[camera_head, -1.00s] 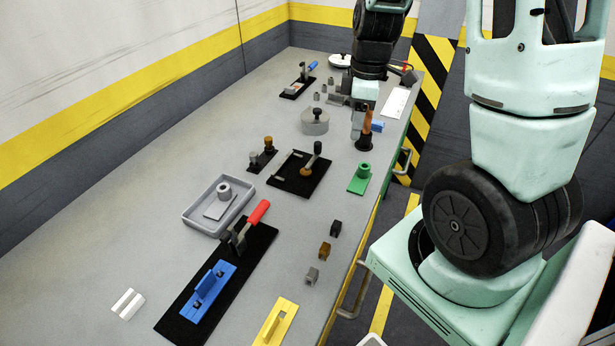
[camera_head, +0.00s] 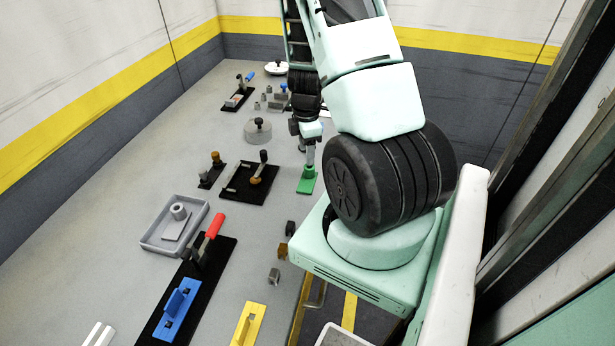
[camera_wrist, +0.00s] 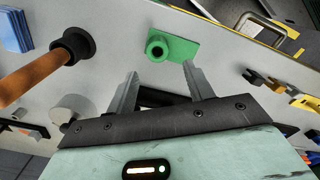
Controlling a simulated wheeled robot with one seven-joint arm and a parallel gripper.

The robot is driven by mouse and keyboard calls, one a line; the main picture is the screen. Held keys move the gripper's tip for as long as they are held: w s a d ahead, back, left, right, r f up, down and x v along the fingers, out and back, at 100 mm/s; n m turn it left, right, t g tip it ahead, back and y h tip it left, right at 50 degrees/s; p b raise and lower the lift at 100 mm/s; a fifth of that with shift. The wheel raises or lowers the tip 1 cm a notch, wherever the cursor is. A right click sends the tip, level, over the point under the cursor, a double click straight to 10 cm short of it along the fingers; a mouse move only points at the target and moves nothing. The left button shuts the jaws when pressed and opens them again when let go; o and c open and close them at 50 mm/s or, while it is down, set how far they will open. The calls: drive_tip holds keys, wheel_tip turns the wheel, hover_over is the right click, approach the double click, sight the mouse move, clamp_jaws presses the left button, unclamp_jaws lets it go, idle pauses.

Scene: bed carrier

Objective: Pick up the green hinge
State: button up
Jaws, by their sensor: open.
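The green hinge (camera_head: 307,181) lies on the grey workbench near its right edge in the head view. It has a flat plate with a round hollow boss standing at one end. In the wrist view the green hinge (camera_wrist: 174,47) lies just beyond the fingertips, ahead of the gap between them. My gripper (camera_wrist: 162,75) is open and empty, its two fingers apart. In the head view my gripper (camera_head: 309,160) points down just above the hinge and partly hides it. I cannot tell the exact height between them.
A dark stand with an orange-brown handle (camera_wrist: 35,77) is at left in the wrist view. A black plate with a clamp (camera_head: 240,183), a grey tray (camera_head: 150,238) and a blue bracket (camera_head: 178,306) are left on the bench. Small blocks (camera_head: 273,276) lie along the near right edge.

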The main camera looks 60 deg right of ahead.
sight(307, 176)
drive_tip(key=shift+d+f+p, duration=0.15)
drive_tip(key=shift+f+p, duration=0.8)
drive_tip(key=shift+f, duration=2.45)
clamp_jaws()
drive_tip(key=shift+r, duration=0.1)
